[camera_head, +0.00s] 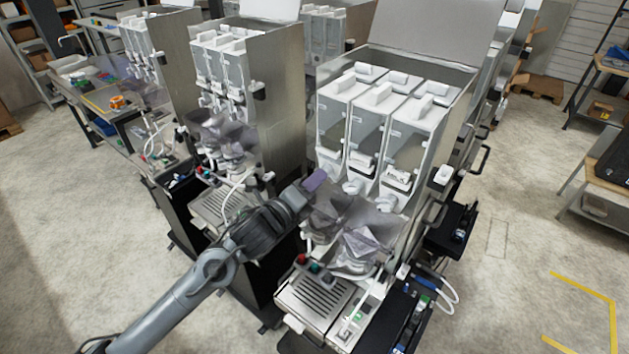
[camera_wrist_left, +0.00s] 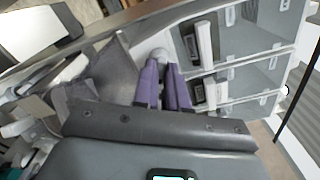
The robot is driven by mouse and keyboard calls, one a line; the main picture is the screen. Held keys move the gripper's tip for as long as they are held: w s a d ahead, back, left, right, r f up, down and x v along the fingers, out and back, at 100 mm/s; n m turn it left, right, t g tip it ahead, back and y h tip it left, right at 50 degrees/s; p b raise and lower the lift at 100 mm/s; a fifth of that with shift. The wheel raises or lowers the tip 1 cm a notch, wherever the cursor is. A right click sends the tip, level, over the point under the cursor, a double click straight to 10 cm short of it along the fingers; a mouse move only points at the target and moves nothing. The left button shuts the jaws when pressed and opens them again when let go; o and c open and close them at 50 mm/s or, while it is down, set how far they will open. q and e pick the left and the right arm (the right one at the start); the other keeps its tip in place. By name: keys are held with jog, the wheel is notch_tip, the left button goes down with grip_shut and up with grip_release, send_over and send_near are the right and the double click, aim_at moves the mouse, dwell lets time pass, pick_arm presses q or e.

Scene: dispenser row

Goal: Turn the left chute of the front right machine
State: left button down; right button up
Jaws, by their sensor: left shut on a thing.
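The front right machine (camera_head: 455,110) has three clear canisters with white lids in its front row and white chutes below them. My left gripper (camera_head: 318,180), with purple fingers, reaches in from the left to the left chute, which is mostly hidden behind the fingers in the head view. In the left wrist view the fingertips (camera_wrist_left: 163,68) are close together around the white rounded end of the left chute (camera_wrist_left: 160,53). How far the chute is turned cannot be told. My right gripper is in neither view.
Translucent grey funnels (camera_head: 362,240) hang close below the chutes, beside my gripper. A drip tray (camera_head: 315,300) and small buttons sit lower on the machine. Another dispenser machine (camera_head: 275,85) stands to the left, behind my arm. Open floor lies to the right.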

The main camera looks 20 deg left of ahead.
pick_arm(q)
jog(key=shift+n, duration=0.3)
jog(key=n+p, duration=1.2)
jog(key=n, duration=1.1)
dwell(0.5)
jog(key=c, duration=1.2)
grip_release()
jog(key=shift+o, duration=0.2)
jog(key=shift+s, duration=0.1)
